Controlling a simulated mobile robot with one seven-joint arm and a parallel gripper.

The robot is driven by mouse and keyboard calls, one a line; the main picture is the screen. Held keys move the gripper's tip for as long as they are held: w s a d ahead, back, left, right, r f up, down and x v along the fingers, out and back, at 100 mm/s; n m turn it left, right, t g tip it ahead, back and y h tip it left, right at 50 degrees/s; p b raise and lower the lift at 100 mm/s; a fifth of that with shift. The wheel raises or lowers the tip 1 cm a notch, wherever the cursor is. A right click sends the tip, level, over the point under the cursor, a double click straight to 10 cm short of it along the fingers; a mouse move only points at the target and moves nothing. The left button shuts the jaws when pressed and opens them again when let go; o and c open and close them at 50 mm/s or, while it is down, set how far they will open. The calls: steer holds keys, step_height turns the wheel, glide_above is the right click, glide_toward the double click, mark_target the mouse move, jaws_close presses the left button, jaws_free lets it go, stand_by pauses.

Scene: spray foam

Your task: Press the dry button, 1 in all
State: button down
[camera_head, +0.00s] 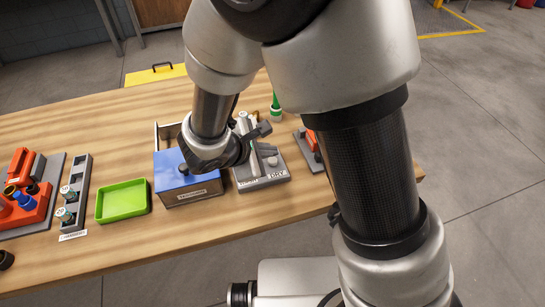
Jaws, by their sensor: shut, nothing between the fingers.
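The wash and dry station (262,182) is a grey unit on the wooden table, just right of a blue box. Its front carries two labels, and the right one reads DRY (279,174). A small round knob (273,161) shows above the DRY label, and I take it for the dry button. My arm comes down from above, with its wrist over the blue box. My gripper (260,131) reaches right from the wrist, over the back of the station. It is shut and empty. Whether it touches the station I cannot tell. The wrist hides the station's left part.
The blue box (188,188) stands left of the station. A green tray (123,201), a grey rack (78,200) with vials and a red device (30,205) lie further left. Another red-topped device (311,140) is partly behind my arm. Bare table (150,245) lies in front.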

mark_target(270, 163)
step_height(270, 163, up, 5)
steer(key=p, duration=0.3)
stand_by(0.4)
stand_by(0.7)
